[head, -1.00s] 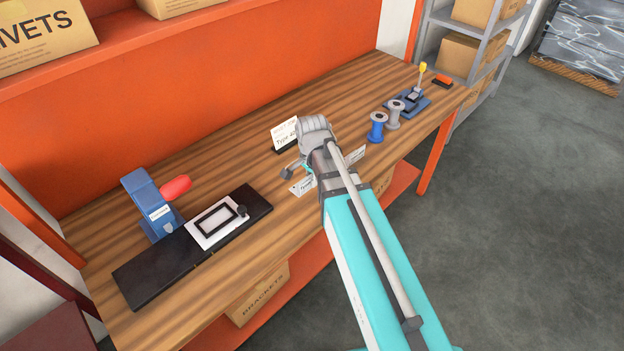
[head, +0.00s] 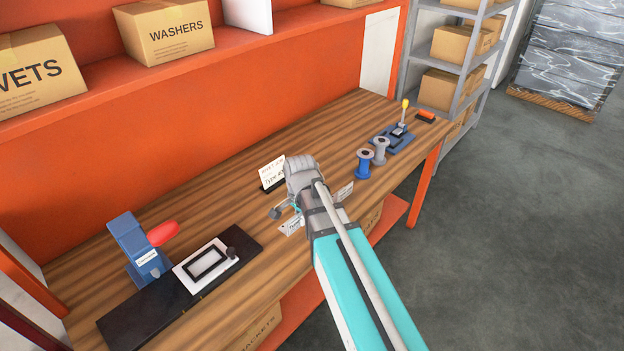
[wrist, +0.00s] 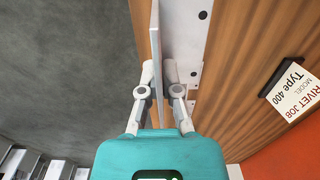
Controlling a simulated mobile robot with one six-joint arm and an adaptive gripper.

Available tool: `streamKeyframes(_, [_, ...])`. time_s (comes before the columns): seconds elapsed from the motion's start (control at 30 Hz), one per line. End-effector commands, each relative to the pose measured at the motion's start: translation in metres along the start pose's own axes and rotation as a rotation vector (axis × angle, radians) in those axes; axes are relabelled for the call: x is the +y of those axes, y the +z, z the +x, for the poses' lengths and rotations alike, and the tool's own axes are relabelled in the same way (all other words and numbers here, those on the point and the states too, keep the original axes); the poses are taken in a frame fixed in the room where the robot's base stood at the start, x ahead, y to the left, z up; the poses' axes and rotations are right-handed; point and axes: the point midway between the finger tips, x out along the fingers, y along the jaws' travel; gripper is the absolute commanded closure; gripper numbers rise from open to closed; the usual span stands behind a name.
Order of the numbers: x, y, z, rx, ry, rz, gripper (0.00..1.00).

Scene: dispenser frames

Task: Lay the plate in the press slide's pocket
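The plate (wrist: 155,45) is thin and light grey. In the wrist view it stands nearly edge-on between the two fingers of my gripper (wrist: 159,72), which appears shut on it. The press slide (head: 183,272) is white, with a black-rimmed rectangular pocket (head: 206,264) and a black knob (head: 232,254). It sits on a black rail (head: 140,318) in front of the blue press (head: 131,240) with a red handle. The pocket looks empty. My gripper is well to its right.
A "Rivet job, Type 400" card (head: 270,172) stands just left of my wrist; it also shows in the wrist view (wrist: 294,88). A light strip with holes (wrist: 183,45) lies beyond the plate. Spools (head: 363,165) and a blue fixture (head: 392,138) stand right. Bench between card and rail is clear.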

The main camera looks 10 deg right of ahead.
Motion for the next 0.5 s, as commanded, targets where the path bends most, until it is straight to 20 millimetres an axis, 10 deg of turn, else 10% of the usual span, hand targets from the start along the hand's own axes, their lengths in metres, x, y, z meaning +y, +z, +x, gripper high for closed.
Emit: streamKeyframes(0.5, [-0.029,-0.017,0.017,0.0,0.001,0.0,1.0])
